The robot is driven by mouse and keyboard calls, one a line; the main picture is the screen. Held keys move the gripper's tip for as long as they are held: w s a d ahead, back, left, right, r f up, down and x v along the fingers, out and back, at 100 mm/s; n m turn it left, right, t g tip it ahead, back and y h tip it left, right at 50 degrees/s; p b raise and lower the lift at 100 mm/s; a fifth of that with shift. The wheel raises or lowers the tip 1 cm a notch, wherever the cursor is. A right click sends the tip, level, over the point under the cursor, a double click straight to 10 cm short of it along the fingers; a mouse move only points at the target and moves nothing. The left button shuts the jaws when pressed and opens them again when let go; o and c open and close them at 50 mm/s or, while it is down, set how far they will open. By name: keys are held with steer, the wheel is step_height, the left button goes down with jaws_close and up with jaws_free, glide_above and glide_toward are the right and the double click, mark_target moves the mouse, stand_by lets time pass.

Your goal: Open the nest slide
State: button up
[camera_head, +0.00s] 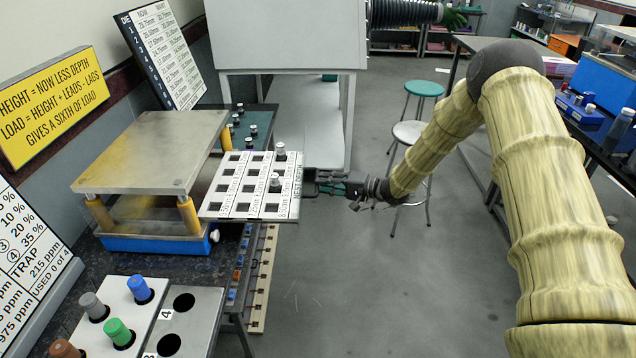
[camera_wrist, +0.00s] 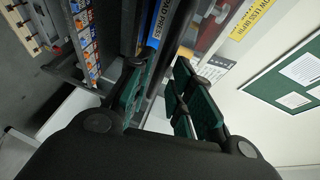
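The nest slide is a white plate (camera_head: 225,207) with rows of square dark pockets and lettering along its right edge. In the head view it sticks out to the right of the press, and two small metal cylinders (camera_head: 281,152) stand on it. A dark handle (camera_head: 309,184) is at its right edge. My gripper (camera_head: 326,182) is at this handle, its fingers pointing left at it. In the wrist view the green-padded fingers (camera_wrist: 158,92) stand apart with a visible gap. I cannot make out whether they touch the handle.
The press (camera_head: 150,150) has a grey top plate, yellow posts and a blue base. A rack with colored-capped vials (camera_head: 118,330) stands in front of it on the dark bench. A grey stool (camera_head: 410,132) and a green stool (camera_head: 424,88) stand behind my forearm. The floor right of the bench is clear.

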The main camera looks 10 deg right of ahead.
steer(key=v, duration=0.8)
steer(key=shift+s+d, duration=0.2)
steer(key=shift+d, duration=0.05)
steer(key=s+a+f+n+g+h, duration=0.1)
steer(key=s+a+f+h, duration=0.3)
steer(key=s+f, duration=0.65)
steer(key=s+a+f+g+h, duration=0.1)
steer(key=s+a+f+h, duration=0.25)
steer(key=s+f, duration=0.7)
steer(key=s+d+f+n+g+h, duration=0.1)
steer(key=s+f+n+g+h, duration=0.1)
steer(key=s, duration=1.4)
steer(key=s+d+f+n+g+h, duration=0.1)
steer(key=s+f+n+g+h, duration=0.2)
steer(key=s, duration=1.4)
steer(key=shift+f+g, duration=0.45)
steer(key=shift+g, duration=0.65)
